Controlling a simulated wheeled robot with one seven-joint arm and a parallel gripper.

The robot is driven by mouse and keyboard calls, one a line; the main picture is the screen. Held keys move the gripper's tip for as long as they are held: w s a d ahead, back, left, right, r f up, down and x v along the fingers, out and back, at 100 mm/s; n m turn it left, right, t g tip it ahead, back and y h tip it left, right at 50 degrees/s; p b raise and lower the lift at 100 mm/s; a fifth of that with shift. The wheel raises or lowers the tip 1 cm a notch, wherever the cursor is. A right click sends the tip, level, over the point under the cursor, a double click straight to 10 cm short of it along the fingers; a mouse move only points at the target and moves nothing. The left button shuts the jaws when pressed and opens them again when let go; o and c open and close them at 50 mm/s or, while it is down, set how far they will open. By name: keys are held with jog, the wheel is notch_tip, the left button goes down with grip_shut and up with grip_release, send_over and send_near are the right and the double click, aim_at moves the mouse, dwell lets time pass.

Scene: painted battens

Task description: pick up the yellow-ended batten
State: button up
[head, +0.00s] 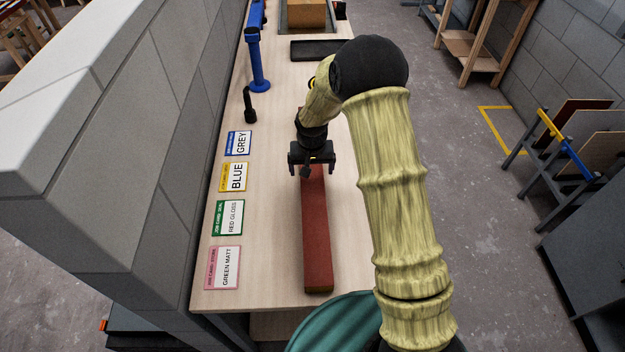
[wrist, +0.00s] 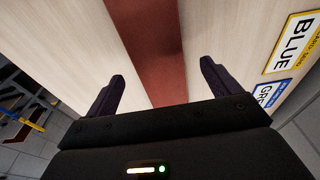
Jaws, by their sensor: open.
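A long red batten (head: 316,235) lies on the pale wooden bench (head: 270,270), running from under my gripper towards the near edge. Its near end shows a thin dull yellow-brown face; its far end is hidden behind my gripper in the head view. My gripper (head: 311,170) is open and points down at the far part of the batten. In the wrist view, my gripper (wrist: 163,72) has one finger on each side of the red batten (wrist: 152,40), with bare bench between finger and wood. I cannot tell how high the fingertips are above the bench.
Label cards reading GREY (head: 237,143), BLUE (head: 233,177), RED GLOSS (head: 228,218) and GREEN MATT (head: 224,267) line the bench's left side by a block wall (head: 130,120). A blue post (head: 257,65), a black upright tool (head: 249,105) and a dark tray (head: 316,49) stand farther back.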

aim_at(312, 176)
jog(key=shift+w+d+f+p, duration=0.15)
jog(key=shift+f+p, duration=0.4)
jog(key=shift+f, duration=0.75)
jog(key=shift+w+a+f+p, duration=0.15)
jog(key=shift+f+p, duration=0.35)
jog(key=shift+f, duration=0.8)
jog(key=shift+d, duration=0.1)
jog(key=shift+w+r, duration=0.1)
jog(key=c, duration=1.8)
jog(key=shift+c, duration=0.2)
notch_tip(312, 176, up, 10)
jog(key=shift+b, duration=1.15)
